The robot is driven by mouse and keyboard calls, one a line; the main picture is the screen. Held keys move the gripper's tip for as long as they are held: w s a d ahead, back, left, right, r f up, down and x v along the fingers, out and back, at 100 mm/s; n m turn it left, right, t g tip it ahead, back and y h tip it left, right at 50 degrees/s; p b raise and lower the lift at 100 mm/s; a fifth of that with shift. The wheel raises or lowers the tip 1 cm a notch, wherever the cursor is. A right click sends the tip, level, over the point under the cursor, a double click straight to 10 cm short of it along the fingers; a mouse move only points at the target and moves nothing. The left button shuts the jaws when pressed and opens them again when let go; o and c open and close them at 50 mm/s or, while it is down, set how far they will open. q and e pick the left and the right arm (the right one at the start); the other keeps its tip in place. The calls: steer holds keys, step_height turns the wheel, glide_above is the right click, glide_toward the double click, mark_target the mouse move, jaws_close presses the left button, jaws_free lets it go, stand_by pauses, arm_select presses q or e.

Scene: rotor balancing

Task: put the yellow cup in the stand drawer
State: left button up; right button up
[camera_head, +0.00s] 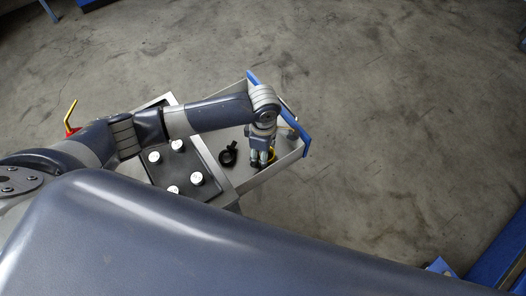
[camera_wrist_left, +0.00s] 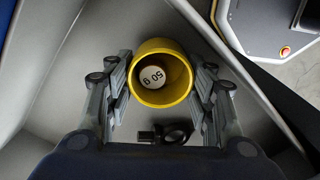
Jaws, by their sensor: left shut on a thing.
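The yellow cup (camera_wrist_left: 161,94) is between the fingers of my left gripper (camera_wrist_left: 161,88) in the left wrist view, which is shut on it. A white disc marked "50 g" (camera_wrist_left: 153,77) lies inside the cup. In the head view the left gripper (camera_head: 262,158) reaches down into the open stand drawer (camera_head: 290,158), and only a little of the yellow cup (camera_head: 271,154) shows beside the fingers. I cannot tell whether the cup touches the drawer floor. My right gripper is not in view.
A black ring-shaped part (camera_head: 228,155) lies in the drawer to the left of the gripper; it also shows in the left wrist view (camera_wrist_left: 176,133). Several white-topped pieces stand on a dark tray (camera_head: 207,160) beside the drawer. The drawer has a blue front (camera_head: 280,110).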

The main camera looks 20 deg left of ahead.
arm_select(q)
steer(key=o, duration=1.1)
step_height(320, 180, up, 12)
steer(key=shift+r+p, duration=0.1)
steer(key=shift+p, duration=0.3)
